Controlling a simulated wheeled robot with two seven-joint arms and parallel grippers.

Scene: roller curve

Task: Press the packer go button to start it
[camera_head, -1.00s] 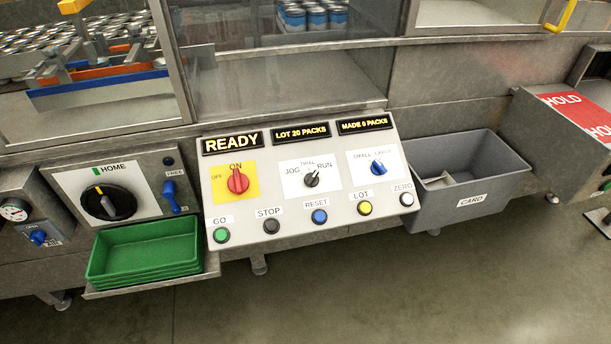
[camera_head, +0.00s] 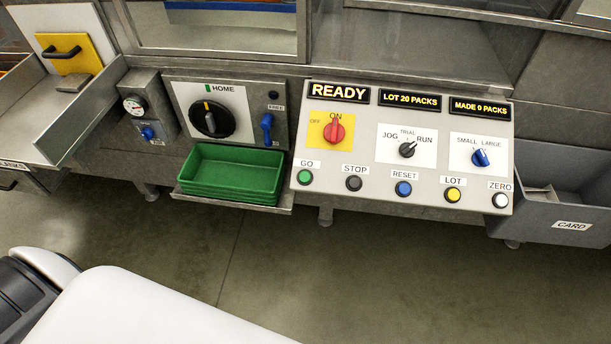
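The green GO button (camera_head: 305,177) is at the lower left of the sloped control panel (camera_head: 365,192). A dark STOP button (camera_head: 354,183), blue RESET button (camera_head: 404,188), yellow LOT button (camera_head: 453,194) and white ZERO button (camera_head: 500,200) follow to its right. The display (camera_head: 338,92) reads READY; others read LOT 20 PACKS and MADE 0 PACKS. The red switch (camera_head: 334,131) points to ON. The mode knob (camera_head: 407,150) points toward RUN, and the blue size knob (camera_head: 480,157) sits between SMALL and LARGE. Neither gripper shows; a white arm part of mine fills the lower left.
Green trays (camera_head: 232,172) sit on a ledge left of the panel. A black HOME dial (camera_head: 212,119) and blue lever (camera_head: 267,127) are above them. A grey CARD bin (camera_head: 560,205) stands at the right. The floor before the panel is clear.

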